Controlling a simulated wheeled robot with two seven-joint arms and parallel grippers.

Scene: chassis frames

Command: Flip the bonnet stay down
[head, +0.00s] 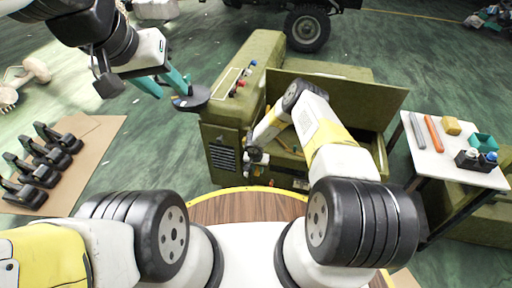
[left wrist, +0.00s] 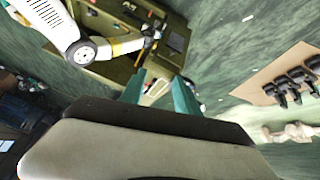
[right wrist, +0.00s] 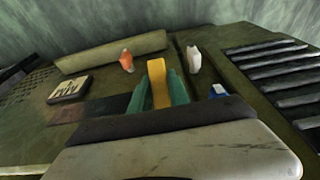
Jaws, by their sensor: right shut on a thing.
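A green machine (head: 225,135) stands ahead with a tall green panel (head: 365,97) raised upright, apparently its bonnet. My right arm reaches across it, and my right gripper (head: 256,157) is low at its front. In the right wrist view my right gripper (right wrist: 160,92) is shut on a flat yellow piece (right wrist: 157,80) that stands up between its teal fingers. I cannot tell whether this is the stay; my arm hides much of that area in the head view. My left gripper (head: 165,85) is open and empty, left of the machine; its fingers (left wrist: 158,98) are apart.
Orange (right wrist: 126,60), white (right wrist: 194,58) and blue (right wrist: 218,90) small parts stand around my right gripper, with black slats (right wrist: 275,70) to the right. A white side table (head: 435,150) holds tools. Black parts lie on a brown mat (head: 95,150) at left.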

